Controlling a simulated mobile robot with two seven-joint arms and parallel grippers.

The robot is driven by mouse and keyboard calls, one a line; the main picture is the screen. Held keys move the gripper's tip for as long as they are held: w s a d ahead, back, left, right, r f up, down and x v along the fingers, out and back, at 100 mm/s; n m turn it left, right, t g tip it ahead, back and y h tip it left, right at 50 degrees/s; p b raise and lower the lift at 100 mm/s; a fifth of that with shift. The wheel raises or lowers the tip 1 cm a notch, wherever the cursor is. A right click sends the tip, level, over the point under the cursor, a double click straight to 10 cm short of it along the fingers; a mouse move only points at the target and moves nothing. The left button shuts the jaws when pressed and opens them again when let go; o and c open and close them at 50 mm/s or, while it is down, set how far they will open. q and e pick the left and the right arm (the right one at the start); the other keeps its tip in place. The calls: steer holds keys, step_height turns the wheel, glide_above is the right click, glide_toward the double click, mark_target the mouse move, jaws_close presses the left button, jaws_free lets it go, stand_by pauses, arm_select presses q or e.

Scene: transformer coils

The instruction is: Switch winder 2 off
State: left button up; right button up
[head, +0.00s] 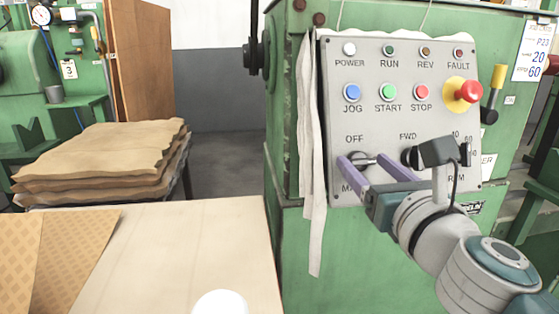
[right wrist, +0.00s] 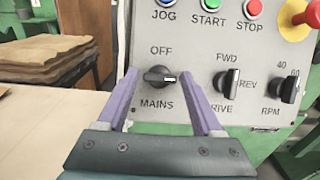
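A grey control panel (head: 437,105) is on the green machine (head: 291,230). Its black MAINS knob (right wrist: 160,76) has OFF printed above it; the knob's white mark points right, not up at OFF. The knob also shows in the head view (head: 360,159), partly behind a finger. My right gripper (head: 365,162) is open, its two purple fingers either side of the knob; contact cannot be told. In the right wrist view the gripper (right wrist: 160,73) frames the knob. I see no number 2 on this machine. My left gripper is not in view.
The DRIVE knob (right wrist: 226,82) and RPM knob (right wrist: 282,88) sit right of MAINS. Above are JOG, START and STOP buttons (head: 421,91) and a red emergency button (head: 469,91). White cloth strips (head: 312,180) hang at the panel's left. A pale table (head: 190,240) stands left.

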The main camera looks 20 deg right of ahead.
jaws_close()
stand_by(0.3)
